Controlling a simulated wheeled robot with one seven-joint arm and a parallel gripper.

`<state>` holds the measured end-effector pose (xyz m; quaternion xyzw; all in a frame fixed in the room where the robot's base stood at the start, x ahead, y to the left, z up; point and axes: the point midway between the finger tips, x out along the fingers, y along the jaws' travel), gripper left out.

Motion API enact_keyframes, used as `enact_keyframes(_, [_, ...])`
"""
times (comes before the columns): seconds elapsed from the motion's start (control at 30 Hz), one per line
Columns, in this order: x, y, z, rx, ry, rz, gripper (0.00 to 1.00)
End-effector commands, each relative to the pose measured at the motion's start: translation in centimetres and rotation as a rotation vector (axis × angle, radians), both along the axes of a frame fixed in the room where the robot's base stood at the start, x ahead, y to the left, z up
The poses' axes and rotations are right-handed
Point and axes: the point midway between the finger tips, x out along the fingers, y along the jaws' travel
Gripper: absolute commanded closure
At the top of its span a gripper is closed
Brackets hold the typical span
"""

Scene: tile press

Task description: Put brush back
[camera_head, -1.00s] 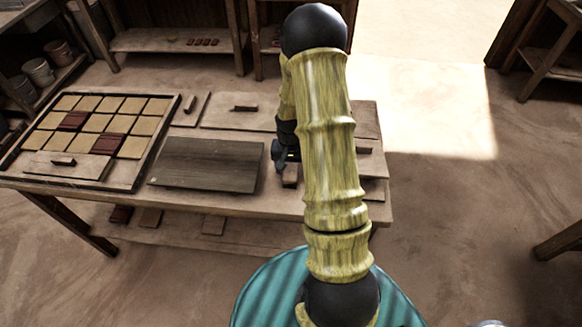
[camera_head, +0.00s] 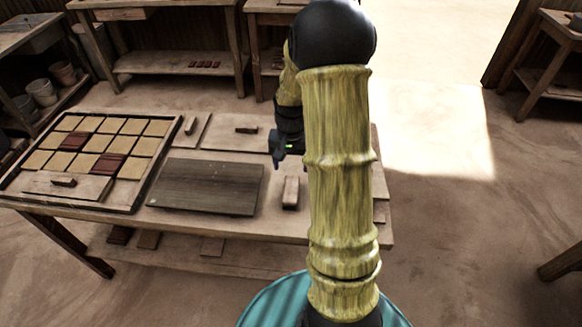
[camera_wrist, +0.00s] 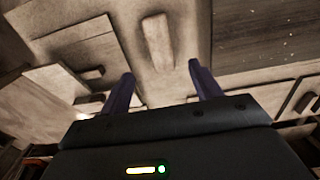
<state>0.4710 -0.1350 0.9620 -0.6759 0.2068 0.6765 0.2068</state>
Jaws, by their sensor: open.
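The brush (camera_head: 291,190) looks like a small, pale, wooden block with rounded ends. It lies on the worktable, just right of the dark grey board (camera_head: 205,186). In the wrist view the brush (camera_wrist: 158,42) shows beyond and between my two fingertips, with a clear gap around it. My gripper (camera_head: 279,160) is open and empty, above the table and a little behind the brush. In the wrist view my gripper (camera_wrist: 161,73) has its two dark fingers spread apart. Nothing is between them. My arm hides the table's right part in the head view.
A framed tray (camera_head: 152,187) of tan and dark red tiles stands at the table's left. Flat boards with handles, one of them a pale board (camera_head: 225,131), lie at the back. Shelves stand behind. The floor right of the table is clear.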

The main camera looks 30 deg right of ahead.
Motion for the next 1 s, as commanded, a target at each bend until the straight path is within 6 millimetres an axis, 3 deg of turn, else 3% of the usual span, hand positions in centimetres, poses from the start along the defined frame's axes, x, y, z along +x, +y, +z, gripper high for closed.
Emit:
enact_keyframes(0.43, [0.0, 0.1, 0.0, -0.001, -0.001, 0.001, 0.37])
enact_keyframes(0.57, [-0.5, 1.1, 0.7, -0.006, -0.014, 0.037, 0.37])
enact_keyframes(0.77, [-3.5, 6.0, 3.6, -0.03, -0.08, 0.218, 0.37])
enact_keyframes(1.0, [-9.8, 11.9, 6.5, -0.059, -0.185, 0.489, 0.37])
